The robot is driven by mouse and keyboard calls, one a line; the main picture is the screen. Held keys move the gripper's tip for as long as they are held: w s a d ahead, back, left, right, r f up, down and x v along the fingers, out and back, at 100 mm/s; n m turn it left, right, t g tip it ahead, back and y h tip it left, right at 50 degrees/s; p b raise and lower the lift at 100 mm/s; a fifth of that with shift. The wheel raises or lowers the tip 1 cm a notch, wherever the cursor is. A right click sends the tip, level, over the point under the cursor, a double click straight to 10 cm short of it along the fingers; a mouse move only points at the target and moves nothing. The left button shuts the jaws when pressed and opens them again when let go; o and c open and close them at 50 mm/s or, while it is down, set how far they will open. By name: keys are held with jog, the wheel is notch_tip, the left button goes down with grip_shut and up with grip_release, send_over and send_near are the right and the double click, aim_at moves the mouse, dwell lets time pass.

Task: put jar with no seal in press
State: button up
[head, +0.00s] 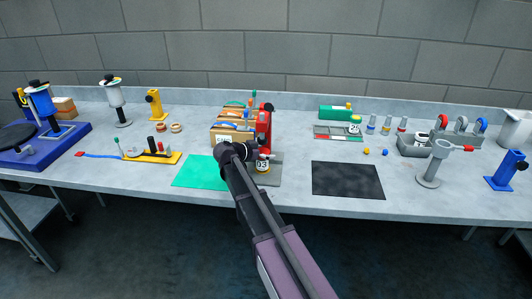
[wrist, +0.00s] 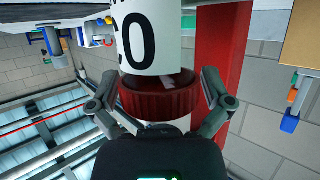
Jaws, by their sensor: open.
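A white-labelled jar marked 03 (head: 263,166) stands on the grey base (head: 276,177) of the red press (head: 264,128). The wrist view shows it close up: its label (wrist: 148,38) and dark red lid (wrist: 160,98), with no seal strip visible on the part in view. That view is upside down, so the lid is on top and the jar looks upright. My gripper (wrist: 160,84) is open, with one finger on each side of the lid; contact is not clear. In the head view my arm hides most of the gripper. The press's red column (wrist: 222,90) is close beside the jar.
Another jar, marked 25 (head: 355,129), stands on a tray at the back right. A green mat (head: 200,173) lies left of the press and a black mat (head: 348,181) lies right, both bare.

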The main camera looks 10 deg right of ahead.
jog(key=shift+r, duration=0.2)
jog(key=shift+s+a+r+p, duration=0.1)
jog(key=shift+a+p, duration=0.1)
jog(key=shift+p, duration=0.1)
jog(key=p+v, duration=0.4)
jog(key=v, duration=0.7)
jog(key=shift+a, duration=0.2)
jog(key=shift+s+r, duration=0.1)
jog(key=shift+s, duration=0.05)
